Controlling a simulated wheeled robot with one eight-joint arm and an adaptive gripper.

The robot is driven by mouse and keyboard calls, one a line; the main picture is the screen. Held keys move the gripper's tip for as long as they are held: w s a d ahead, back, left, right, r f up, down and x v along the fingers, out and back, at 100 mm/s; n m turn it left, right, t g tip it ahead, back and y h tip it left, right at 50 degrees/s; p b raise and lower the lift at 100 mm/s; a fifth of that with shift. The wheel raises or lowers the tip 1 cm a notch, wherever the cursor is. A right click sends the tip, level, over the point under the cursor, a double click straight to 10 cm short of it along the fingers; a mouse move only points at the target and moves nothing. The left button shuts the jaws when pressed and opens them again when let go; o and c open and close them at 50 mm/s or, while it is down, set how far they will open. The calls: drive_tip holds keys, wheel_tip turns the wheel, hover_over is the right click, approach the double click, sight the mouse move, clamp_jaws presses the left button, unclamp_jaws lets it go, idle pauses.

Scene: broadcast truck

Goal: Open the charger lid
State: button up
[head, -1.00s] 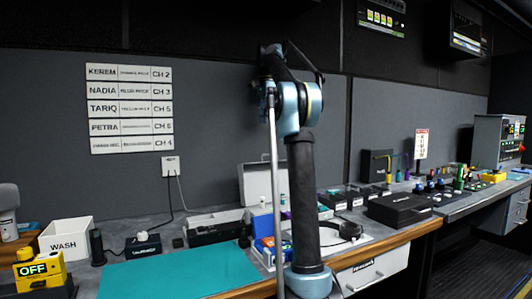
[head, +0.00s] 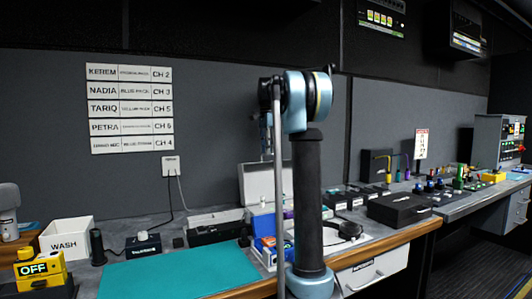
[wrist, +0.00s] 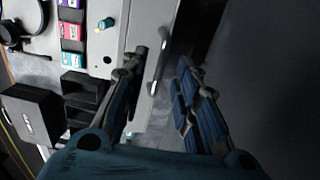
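A light grey panel (head: 265,185), which looks like the charger lid, stands upright against the back wall, partly hidden by my arm. In the wrist view a light grey body (wrist: 128,100) with a bar handle (wrist: 158,74) fills the middle; it appears to be the same unit. My gripper (wrist: 162,66) is open, its blue fingers spread on either side of the handle. I cannot tell whether a finger touches it. My gripper does not show clearly in the head view.
Coloured packs (wrist: 72,32), headphones (wrist: 14,38) and a black box (wrist: 32,115) lie left of my fingers in the wrist view. The dark wall (wrist: 265,80) is close on the right. A teal mat (head: 180,272) gives clear room at the front.

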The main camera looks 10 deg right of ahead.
drive_tip(key=shift+f, duration=0.5)
clamp_jaws()
drive_tip(key=shift+s+d+r+t+y, duration=0.1)
drive_tip(key=shift+s+d+r+t, duration=0.2)
drive_tip(key=shift+s, duration=0.35)
drive_tip(key=shift+s+d+r+t+y, duration=0.15)
drive_tip(key=shift+s+t, duration=0.2)
drive_tip(key=shift+s, duration=0.35)
drive_tip(key=shift+s+d+r+t+y, duration=0.1)
drive_tip(key=shift+s+d+r+t, duration=0.2)
drive_tip(key=shift+s, duration=0.35)
drive_tip(key=shift+s+d+r+t+y, duration=0.2)
drive_tip(key=shift+s+t, duration=0.3)
drive_tip(key=shift+s, duration=0.4)
drive_tip(key=shift+s+d+r+t+y, duration=0.1)
drive_tip(key=shift+s+d+t, duration=0.3)
drive_tip(key=shift+s, duration=0.5)
drive_tip(key=shift+a, duration=0.1)
